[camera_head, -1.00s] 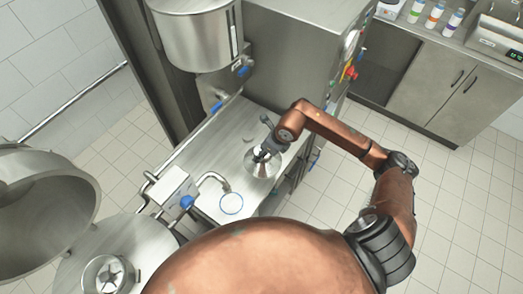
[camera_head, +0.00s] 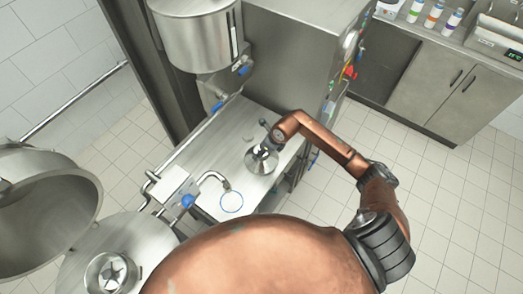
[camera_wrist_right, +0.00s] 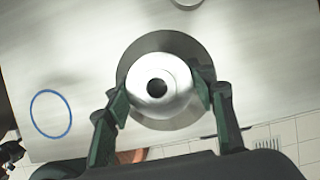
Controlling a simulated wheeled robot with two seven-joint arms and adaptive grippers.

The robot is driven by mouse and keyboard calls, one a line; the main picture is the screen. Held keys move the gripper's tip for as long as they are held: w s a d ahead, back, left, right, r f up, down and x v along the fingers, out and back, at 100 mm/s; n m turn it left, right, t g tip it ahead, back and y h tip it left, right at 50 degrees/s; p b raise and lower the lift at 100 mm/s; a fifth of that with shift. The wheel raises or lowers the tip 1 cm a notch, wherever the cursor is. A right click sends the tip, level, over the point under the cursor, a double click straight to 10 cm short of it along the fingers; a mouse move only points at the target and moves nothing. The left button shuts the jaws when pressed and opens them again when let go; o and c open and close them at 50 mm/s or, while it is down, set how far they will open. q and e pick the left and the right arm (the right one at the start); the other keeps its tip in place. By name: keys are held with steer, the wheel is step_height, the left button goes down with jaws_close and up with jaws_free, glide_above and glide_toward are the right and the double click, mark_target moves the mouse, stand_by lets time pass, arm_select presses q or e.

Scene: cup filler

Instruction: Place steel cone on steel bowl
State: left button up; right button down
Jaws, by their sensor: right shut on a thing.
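The steel cone (camera_head: 259,163) is at the right part of the steel worktop, under my right gripper (camera_head: 265,150). In the right wrist view the cone (camera_wrist_right: 160,88) shows from above as a bright round body with a dark hole and a wider grey rim. My right gripper (camera_wrist_right: 161,96) is shut on the cone, one dark finger on each side. I cannot tell whether the cone touches the worktop. I cannot identify the steel bowl with certainty; a round steel opening with a star-shaped part (camera_head: 112,272) lies at the lower left. My left gripper is not in view.
The worktop (camera_head: 205,165) has a blue ring (camera_head: 231,203) below a curved spout (camera_head: 214,178). A large steel vessel (camera_head: 195,35) hangs at the back. A domed steel lid (camera_head: 45,210) stands open at left. Bottles (camera_head: 433,16) stand on the far counter.

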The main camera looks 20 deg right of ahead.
steer(key=shift+w, duration=0.1)
steer(key=c, duration=1.4)
jaws_free()
steer(key=shift+f, duration=0.15)
steer(key=o, duration=0.5)
